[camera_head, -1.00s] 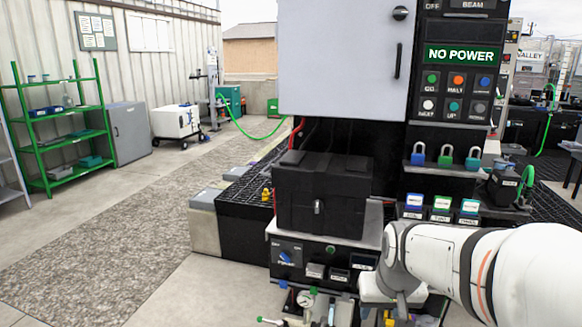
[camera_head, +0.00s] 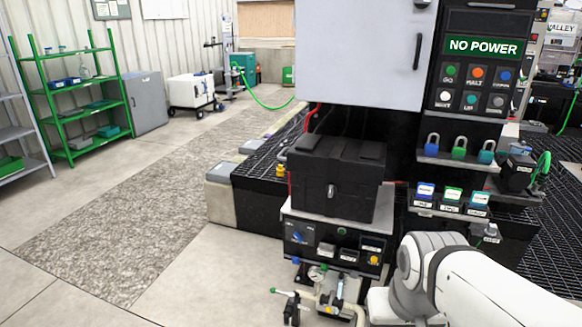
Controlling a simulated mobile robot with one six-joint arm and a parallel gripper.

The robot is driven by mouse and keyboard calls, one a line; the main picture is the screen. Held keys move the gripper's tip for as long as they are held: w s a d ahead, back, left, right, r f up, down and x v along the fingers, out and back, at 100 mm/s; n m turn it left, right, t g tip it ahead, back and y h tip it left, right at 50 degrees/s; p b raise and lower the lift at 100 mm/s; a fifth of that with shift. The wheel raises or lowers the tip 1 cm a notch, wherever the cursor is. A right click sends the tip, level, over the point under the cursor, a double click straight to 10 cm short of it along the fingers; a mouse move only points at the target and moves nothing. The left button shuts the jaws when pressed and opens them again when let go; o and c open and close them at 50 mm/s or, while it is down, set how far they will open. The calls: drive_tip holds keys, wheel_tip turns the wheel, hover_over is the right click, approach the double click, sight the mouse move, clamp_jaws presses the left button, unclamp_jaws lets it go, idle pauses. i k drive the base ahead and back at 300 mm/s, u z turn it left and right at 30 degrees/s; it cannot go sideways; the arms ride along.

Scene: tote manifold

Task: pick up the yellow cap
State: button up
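I cannot tell for sure which item is the yellow cap. A round yellow-orange piece (camera_head: 374,260) is at the right end of the control panel under that box. My white arm fills the lower right, and its wrist runs off the bottom edge right of the panel. My gripper is not in view, so its fingers and anything in them are hidden.
Valves, pipes and a gauge (camera_head: 316,273) stand low below the panel, left of my wrist. Padlocks (camera_head: 459,147) and small labelled boxes (camera_head: 452,196) sit on ledges at right. A grey cabinet (camera_head: 365,50) hangs above the black box. Floor at left is clear.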

sight(280, 171)
drive_tip(key=u, duration=0.35)
drive_tip(key=k, duration=0.8)
drive_tip(key=z, duration=1.6)
drive_tip(key=k, duration=0.15)
drive_tip(key=u, duration=2.3)
drive_tip(key=i, duration=1.95)
drive_tip(key=z, duration=0.3)
drive_tip(key=i, duration=1.95)
drive_tip(key=z, duration=0.9)
drive_tip(key=i, duration=1.75)
drive_tip(key=z, duration=0.4)
